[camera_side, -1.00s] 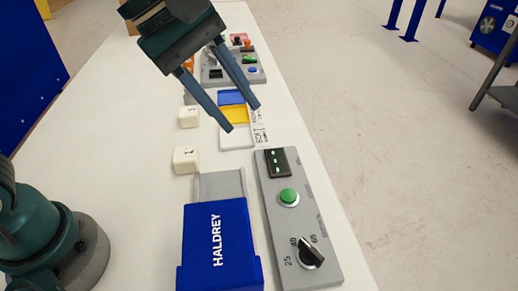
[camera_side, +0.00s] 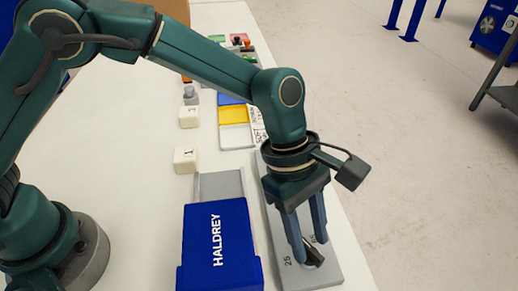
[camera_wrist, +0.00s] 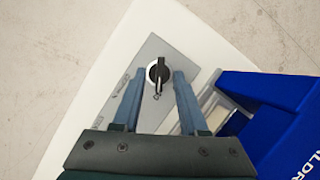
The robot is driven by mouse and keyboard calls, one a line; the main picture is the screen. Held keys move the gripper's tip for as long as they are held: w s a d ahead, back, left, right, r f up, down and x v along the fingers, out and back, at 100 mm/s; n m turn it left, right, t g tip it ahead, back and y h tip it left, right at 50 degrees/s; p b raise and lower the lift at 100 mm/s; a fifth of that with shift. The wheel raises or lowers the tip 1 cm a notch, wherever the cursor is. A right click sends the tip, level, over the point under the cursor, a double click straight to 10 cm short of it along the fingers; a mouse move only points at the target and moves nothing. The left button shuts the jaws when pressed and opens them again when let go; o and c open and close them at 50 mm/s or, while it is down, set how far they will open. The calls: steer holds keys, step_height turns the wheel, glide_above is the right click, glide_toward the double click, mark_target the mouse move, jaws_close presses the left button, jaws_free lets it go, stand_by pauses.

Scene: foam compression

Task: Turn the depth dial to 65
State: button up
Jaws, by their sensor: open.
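The depth dial (camera_side: 314,258) is a black knob with a raised bar on the grey control panel (camera_side: 318,277), partly hidden by my fingers in the side view. In the wrist view the dial (camera_wrist: 158,72) shows whole, its bar's white-marked end toward a small label at my gripper's side, too small to read surely. In the side view the 25 mark shows and the 65 mark is mostly covered. My gripper (camera_side: 311,249) points down with open fingers on either side of the dial. In the wrist view the gripper (camera_wrist: 158,76) has gaps between each finger and the knob.
The blue HALDREY block (camera_side: 218,245) stands close left of the panel, with a grey slide (camera_side: 219,184) behind it. White cubes (camera_side: 186,159), coloured trays (camera_side: 233,114) and another panel lie farther back. The table's right edge runs close beside the panel.

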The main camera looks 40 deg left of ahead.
steer(key=shift+s+d+f, duration=0.1)
steer(key=shift+d+f, duration=0.1)
steer(key=shift+f, duration=0.35)
steer(key=shift+c, duration=0.3)
jaws_close()
